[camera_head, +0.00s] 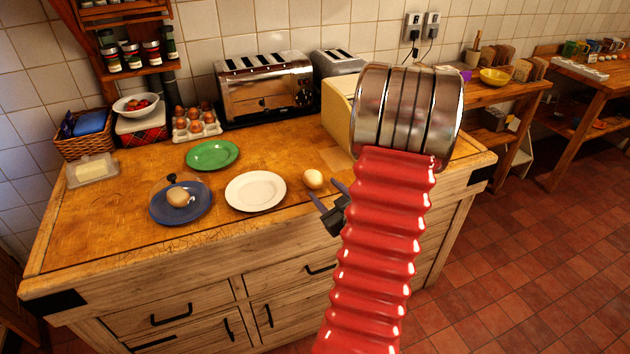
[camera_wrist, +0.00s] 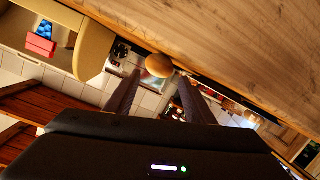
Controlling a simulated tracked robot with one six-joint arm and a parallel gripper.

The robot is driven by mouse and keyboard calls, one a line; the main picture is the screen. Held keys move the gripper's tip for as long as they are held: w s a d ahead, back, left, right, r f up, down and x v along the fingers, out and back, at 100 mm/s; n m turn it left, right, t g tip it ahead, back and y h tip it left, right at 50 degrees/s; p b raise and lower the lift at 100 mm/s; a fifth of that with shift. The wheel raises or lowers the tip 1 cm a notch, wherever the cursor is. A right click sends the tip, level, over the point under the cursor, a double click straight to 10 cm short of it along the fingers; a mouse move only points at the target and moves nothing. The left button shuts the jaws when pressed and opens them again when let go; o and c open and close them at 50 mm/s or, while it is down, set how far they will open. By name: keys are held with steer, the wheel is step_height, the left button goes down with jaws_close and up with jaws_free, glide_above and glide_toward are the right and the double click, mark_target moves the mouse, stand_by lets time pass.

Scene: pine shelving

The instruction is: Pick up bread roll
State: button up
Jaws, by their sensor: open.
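A small rounded tan bread roll (camera_head: 313,179) lies on the wooden worktop near its front edge, right of a white plate. It also shows in the wrist view (camera_wrist: 159,66), just beyond and between the fingertips. My gripper (camera_head: 326,194) is open and empty at the worktop's front edge, close to the roll on its near side. In the wrist view both dark fingers of my gripper (camera_wrist: 160,78) are spread apart. I cannot tell whether either finger touches the roll.
A similar roundish item (camera_head: 178,197) sits on a blue plate (camera_head: 163,214), with a dark knob above it. The white plate (camera_head: 255,191) and a green plate (camera_head: 212,154) are nearby. A toaster (camera_head: 264,88), an egg tray (camera_head: 203,131) and a cream box (camera_head: 338,107) stand behind.

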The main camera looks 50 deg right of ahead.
mark_target(318, 185)
steer(key=shift+w+d+f, duration=0.1)
steer(key=shift+w+d, duration=0.1)
steer(key=shift+w, duration=0.25)
steer(key=shift+x, duration=2.6)
steer(key=shift+s+f, duration=0.1)
steer(key=shift+f, duration=0.05)
steer(key=shift+c, duration=0.5)
steer(key=c, duration=0.6)
